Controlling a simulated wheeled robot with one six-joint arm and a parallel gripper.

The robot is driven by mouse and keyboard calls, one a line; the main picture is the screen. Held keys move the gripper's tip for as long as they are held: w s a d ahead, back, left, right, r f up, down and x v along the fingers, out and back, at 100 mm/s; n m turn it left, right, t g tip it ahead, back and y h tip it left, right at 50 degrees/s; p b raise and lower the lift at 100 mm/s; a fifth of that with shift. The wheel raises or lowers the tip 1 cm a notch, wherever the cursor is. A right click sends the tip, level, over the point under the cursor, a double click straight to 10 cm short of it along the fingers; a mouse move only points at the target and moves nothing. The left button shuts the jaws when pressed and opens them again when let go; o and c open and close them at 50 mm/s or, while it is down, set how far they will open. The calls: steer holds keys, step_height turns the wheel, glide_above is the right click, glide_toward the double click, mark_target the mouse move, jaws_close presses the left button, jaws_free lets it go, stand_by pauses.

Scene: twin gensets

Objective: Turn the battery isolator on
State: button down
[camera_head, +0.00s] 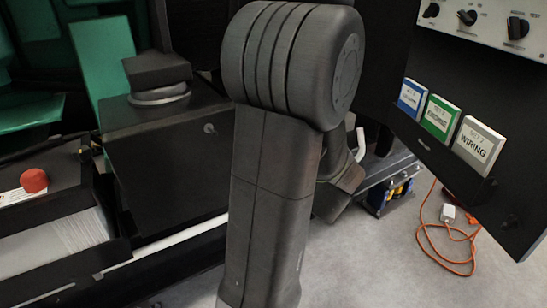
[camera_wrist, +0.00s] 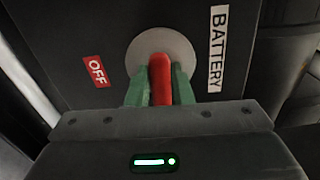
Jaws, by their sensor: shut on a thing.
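In the wrist view, the battery isolator's red handle (camera_wrist: 160,78) stands out from a pale round plate (camera_wrist: 178,42) on a dark panel. A red "OFF" label (camera_wrist: 96,71) is left of the plate and a white "BATTERY" label (camera_wrist: 217,50) is right of it. My gripper (camera_wrist: 159,88) has its two green fingers on either side of the red handle, shut on it. The handle's lower end is hidden behind the gripper body. In the head view my arm blocks the isolator and the gripper.
In the head view, a red mushroom button (camera_head: 34,181) sits on a dark box at left. A dark panel with knobs (camera_head: 467,17) and blue, green and white binders (camera_head: 478,146) stands at right. An orange cable (camera_head: 447,237) lies on the grey floor.

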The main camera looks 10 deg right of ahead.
steer(key=shift+f+n, duration=0.1)
steer(key=shift+n, duration=0.4)
steer(key=c, duration=1.3)
jaws_free()
steer(key=p+v, duration=0.2)
steer(key=v, duration=1.1)
steer(key=shift+s+d+p, duration=0.1)
steer(key=shift+s+p, duration=0.25)
steer(key=shift+s, duration=0.05)
steer(key=b+x, duration=0.2)
steer(key=x, duration=1.2)
steer(key=shift+b, duration=0.4)
